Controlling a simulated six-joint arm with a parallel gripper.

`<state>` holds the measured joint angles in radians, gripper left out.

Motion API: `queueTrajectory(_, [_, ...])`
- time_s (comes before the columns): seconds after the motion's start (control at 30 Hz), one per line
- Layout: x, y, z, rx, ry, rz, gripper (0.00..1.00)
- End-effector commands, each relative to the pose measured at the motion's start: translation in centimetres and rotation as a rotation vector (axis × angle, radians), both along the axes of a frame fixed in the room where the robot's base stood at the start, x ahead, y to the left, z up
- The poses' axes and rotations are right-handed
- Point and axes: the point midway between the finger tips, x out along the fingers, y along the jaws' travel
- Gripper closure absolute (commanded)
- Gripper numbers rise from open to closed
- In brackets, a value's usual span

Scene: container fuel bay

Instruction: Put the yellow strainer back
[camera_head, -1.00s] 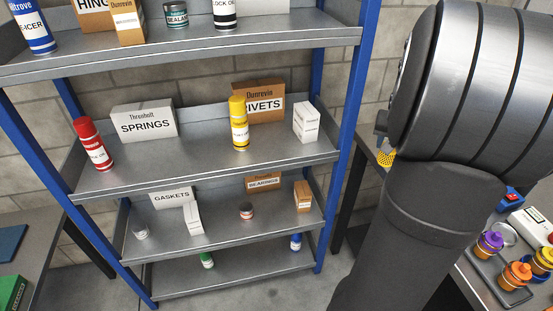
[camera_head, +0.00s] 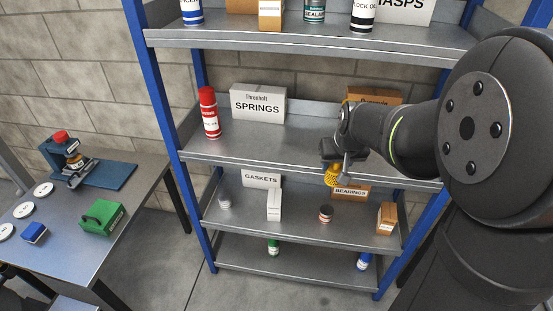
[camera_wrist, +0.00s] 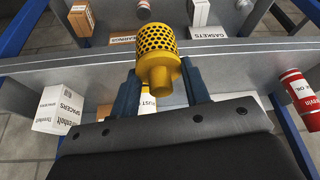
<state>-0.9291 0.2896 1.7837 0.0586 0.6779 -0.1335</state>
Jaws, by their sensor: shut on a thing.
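The yellow strainer (camera_wrist: 157,60) is a perforated cup with a solid narrower base, seen large in the wrist view. My gripper (camera_wrist: 160,88) is shut on its base, one dark blue finger on each side. In the head view the strainer (camera_head: 332,176) hangs below my gripper (camera_head: 338,155), in front of the shelf rack (camera_head: 270,152). It appears apart from the boards. My arm hides part of the middle shelf at the right.
The middle shelf holds a red spray can (camera_head: 209,113) and a SPRINGS box (camera_head: 258,104). The shelf below holds GASKETS (camera_head: 261,180) and BEARINGS (camera_head: 351,191) boxes. At left, a workbench (camera_head: 75,238) carries a blue stand (camera_head: 88,170), green case (camera_head: 103,217) and white labelled discs.

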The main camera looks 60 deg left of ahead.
Motion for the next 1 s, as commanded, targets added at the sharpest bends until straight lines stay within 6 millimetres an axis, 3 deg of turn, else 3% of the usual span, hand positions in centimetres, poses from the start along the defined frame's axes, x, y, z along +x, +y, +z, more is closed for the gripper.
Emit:
queueTrajectory(0.03, [-1.9,1.2,-0.2,-0.001,0.0,0.045,0.81])
queueTrajectory(0.2, [-6.7,3.6,-0.8,0.0,-0.001,0.153,0.81])
queueTrajectory(0.4, [-9.6,4.8,-1.2,0.0,0.0,0.22,0.81])
queueTrajectory(0.57, [-9.6,6.5,-1.3,0.0,-0.001,0.231,0.81])
queueTrajectory(1.0, [-6.2,16.8,-1.3,0.0,0.0,0.23,0.81])
